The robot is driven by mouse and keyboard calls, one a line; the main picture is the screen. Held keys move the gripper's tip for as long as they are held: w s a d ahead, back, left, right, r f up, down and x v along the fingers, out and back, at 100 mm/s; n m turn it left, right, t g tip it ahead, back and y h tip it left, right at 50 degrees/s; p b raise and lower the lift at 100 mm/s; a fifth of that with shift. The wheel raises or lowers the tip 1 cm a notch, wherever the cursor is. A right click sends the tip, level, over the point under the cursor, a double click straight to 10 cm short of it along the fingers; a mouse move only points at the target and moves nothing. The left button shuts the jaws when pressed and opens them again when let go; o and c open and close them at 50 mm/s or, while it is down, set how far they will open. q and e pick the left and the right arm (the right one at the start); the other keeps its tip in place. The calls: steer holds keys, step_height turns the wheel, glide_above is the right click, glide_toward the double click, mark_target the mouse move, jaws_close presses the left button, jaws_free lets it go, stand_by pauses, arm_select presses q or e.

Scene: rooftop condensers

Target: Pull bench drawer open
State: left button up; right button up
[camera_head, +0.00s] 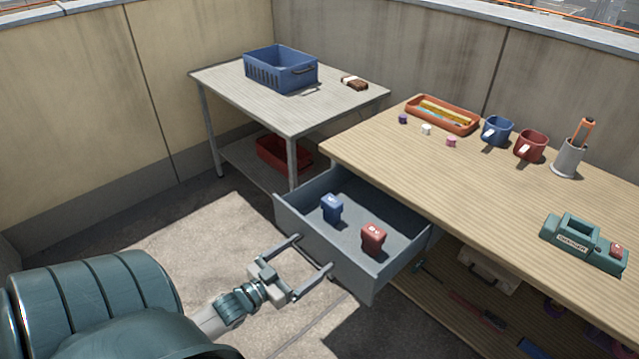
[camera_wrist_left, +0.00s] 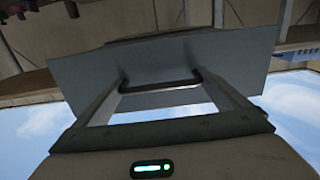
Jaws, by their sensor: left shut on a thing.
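The grey bench drawer (camera_head: 335,255) stands pulled out from under the wooden bench, its inside showing. It holds a blue block-like item (camera_head: 331,208) and a red one (camera_head: 373,239). My left gripper (camera_head: 313,252) is at the drawer's front face, its two fingers set wide on either side of the handle. In the left wrist view the dark handle bar (camera_wrist_left: 160,88) runs between the fingertips (camera_wrist_left: 160,82), and the gripper is shut on it. The drawer front (camera_wrist_left: 165,55) also fills the middle there. My right gripper is not in view.
The bench top (camera_head: 470,190) carries an orange tray (camera_head: 443,114), mugs, small cubes, a pen cup (camera_head: 568,158) and a green caddy (camera_head: 584,243). A side table (camera_head: 270,110) with a blue crate (camera_head: 280,69) stands behind. The floor left of the drawer is clear.

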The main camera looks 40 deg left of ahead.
arm_select(q)
steer(key=shift+s+a+p, duration=0.15)
steer(key=shift+s+p, duration=0.3)
steer(key=shift+s, duration=1.4)
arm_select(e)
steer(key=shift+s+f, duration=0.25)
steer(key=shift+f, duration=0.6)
arm_select(q)
steer(key=o, duration=1.2)
steer(key=shift+c, duration=0.2)
steer(key=shift+s, duration=0.15)
